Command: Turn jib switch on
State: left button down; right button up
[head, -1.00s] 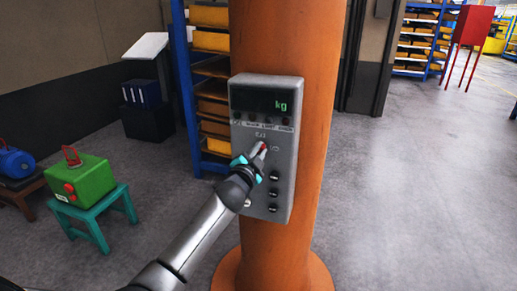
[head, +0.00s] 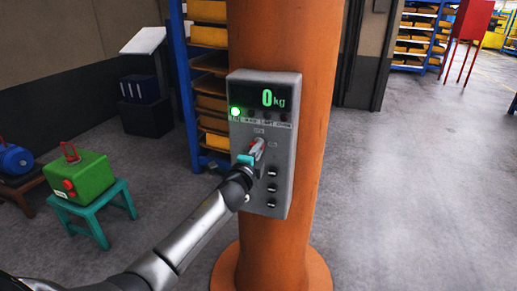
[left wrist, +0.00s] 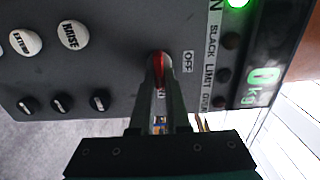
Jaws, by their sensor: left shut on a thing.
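The jib switch (left wrist: 158,68) is a small lever with a red tip on the grey control box (head: 287,150), below its display. In the left wrist view it sits between my left gripper's (left wrist: 157,85) fingers, with an OFF label beside it. My left gripper (head: 256,152) is shut on the switch lever in the head view and partly hides it. The display (head: 266,98) reads 0 kg, and a green lamp (head: 235,112) at its lower left is lit; the lamp also shows in the left wrist view (left wrist: 237,3). My right gripper is not in view.
The control box is fixed to an orange column (head: 265,40). White EXTEND and RAISE buttons (left wrist: 72,35) and several black knobs lie near the switch. The floor at right is clear.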

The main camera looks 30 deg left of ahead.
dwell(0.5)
pick_arm(q)
jog(key=c, duration=0.9)
grip_release()
jog(key=v, duration=1.5)
jog(key=shift+s+b, duration=0.2)
jog(key=shift+b, duration=0.1)
